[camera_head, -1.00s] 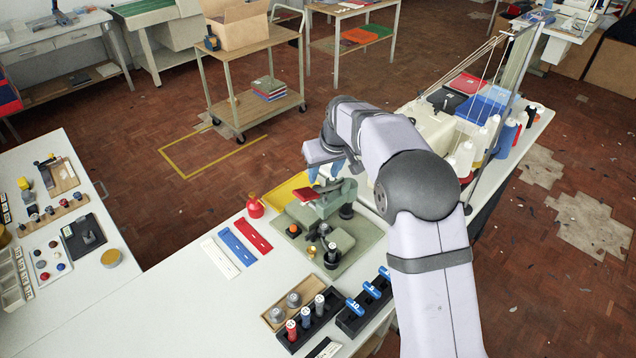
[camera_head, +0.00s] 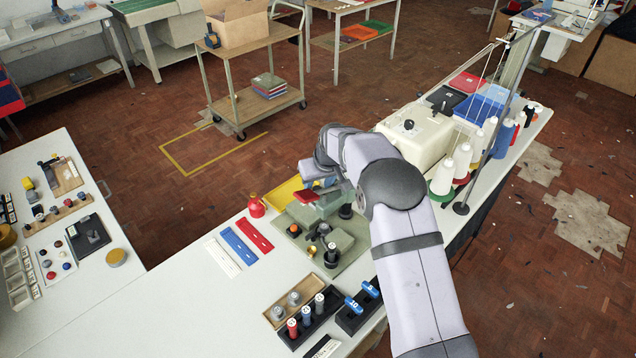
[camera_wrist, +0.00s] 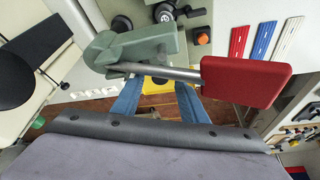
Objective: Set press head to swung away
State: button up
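The press stands on a green-grey base plate (camera_head: 350,257). Its green press head (camera_head: 325,207) has a red handle (camera_head: 306,196) at the left; both also show in the wrist view, the head (camera_wrist: 135,46) at upper left and the red handle (camera_wrist: 246,80) at right, joined by a bare steel rod. My gripper (camera_wrist: 165,84) has two blue fingers, set apart, with their tips close to the rod. Whether they touch it I cannot tell. My arm hides the right part of the press in the head view.
White, blue and red strips (camera_head: 239,246) lie at left. Racks of stamps (camera_head: 313,318) are in front. A cream machine (camera_head: 415,130) and thread cones stand at right.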

jog(key=shift+f, duration=0.15)
grip_shut()
